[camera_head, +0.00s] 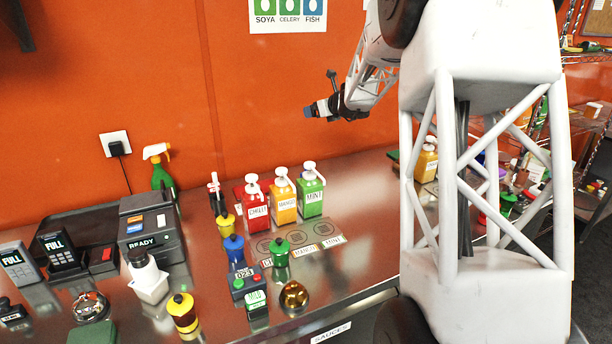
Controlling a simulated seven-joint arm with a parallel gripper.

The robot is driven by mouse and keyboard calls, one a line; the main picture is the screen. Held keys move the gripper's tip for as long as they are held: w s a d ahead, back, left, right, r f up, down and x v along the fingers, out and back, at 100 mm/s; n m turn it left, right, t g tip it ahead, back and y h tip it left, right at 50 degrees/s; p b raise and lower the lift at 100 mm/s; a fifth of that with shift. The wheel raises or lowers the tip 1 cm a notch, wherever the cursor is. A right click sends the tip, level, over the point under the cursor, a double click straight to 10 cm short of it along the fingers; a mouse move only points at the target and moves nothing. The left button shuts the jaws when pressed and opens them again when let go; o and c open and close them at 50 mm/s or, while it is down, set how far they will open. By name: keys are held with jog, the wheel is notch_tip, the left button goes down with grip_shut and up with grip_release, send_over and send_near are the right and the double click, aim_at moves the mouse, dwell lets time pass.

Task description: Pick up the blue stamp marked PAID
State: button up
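A blue stamp-like object with a rounded knob (234,246) stands upright on the steel counter, left of the middle. No PAID marking can be read on it from here. A yellow one (226,223) stands just behind it and a green one (280,252) to its right. My gripper (309,111) is high in front of the orange wall, well above and to the right of the blue stamp, pointing left. It is small and seen side-on, so its opening is unclear. Nothing is visibly held in it.
Red, orange and green sauce pumps (283,197) stand behind the stamps. A counter device (244,281) and a brass bell (293,295) stand in front. A grey READY machine (150,226) is to the left. My arm hides the counter's right part.

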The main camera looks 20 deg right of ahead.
jog(key=f, duration=2.6)
jog(key=shift+w+d+f, duration=0.2)
jog(key=shift+d, duration=0.2)
jog(key=shift+w, duration=0.1)
jog(key=shift+x, duration=1.2)
jog(key=shift+m, duration=0.3)
jog(key=shift+x, duration=2.6)
jog(key=shift+d, duration=0.1)
